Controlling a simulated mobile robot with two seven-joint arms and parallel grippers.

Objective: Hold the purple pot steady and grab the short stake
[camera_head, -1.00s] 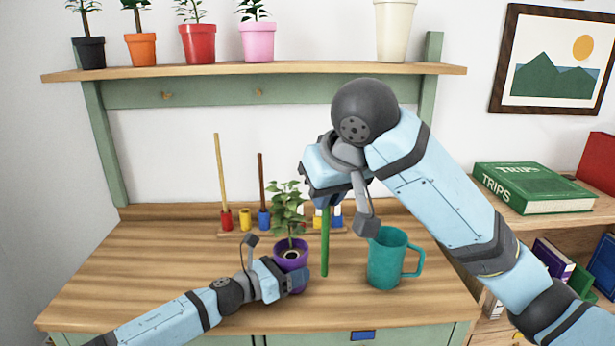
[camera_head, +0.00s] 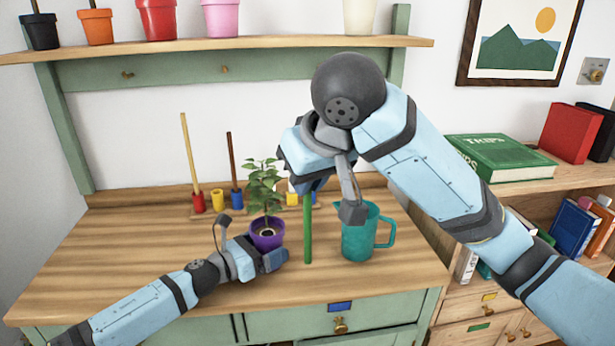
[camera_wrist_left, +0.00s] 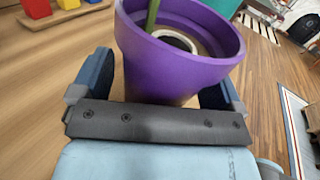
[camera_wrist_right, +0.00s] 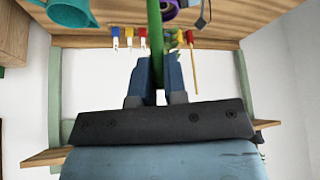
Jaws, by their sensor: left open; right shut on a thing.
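The purple pot (camera_head: 266,240) with a leafy plant (camera_head: 265,185) stands upright on the wooden desktop. My left gripper (camera_head: 262,258) is open at the pot's near side. In the left wrist view, its fingers lie on either side of the purple pot (camera_wrist_left: 165,65); I cannot tell whether they touch it. My right gripper (camera_head: 308,190) is shut on a green stake (camera_head: 308,230), held upright just right of the pot. The green stake (camera_wrist_right: 154,30) also shows between its fingers in the right wrist view. Whether its lower end touches the desktop is unclear.
A teal mug (camera_head: 358,235) stands close right of the stake. Behind the pot is a rack with coloured holders, a tall yellow stake (camera_head: 189,150) and a brown stake (camera_head: 233,160). A shelf (camera_head: 250,43) with pots hangs above. The left desktop is clear.

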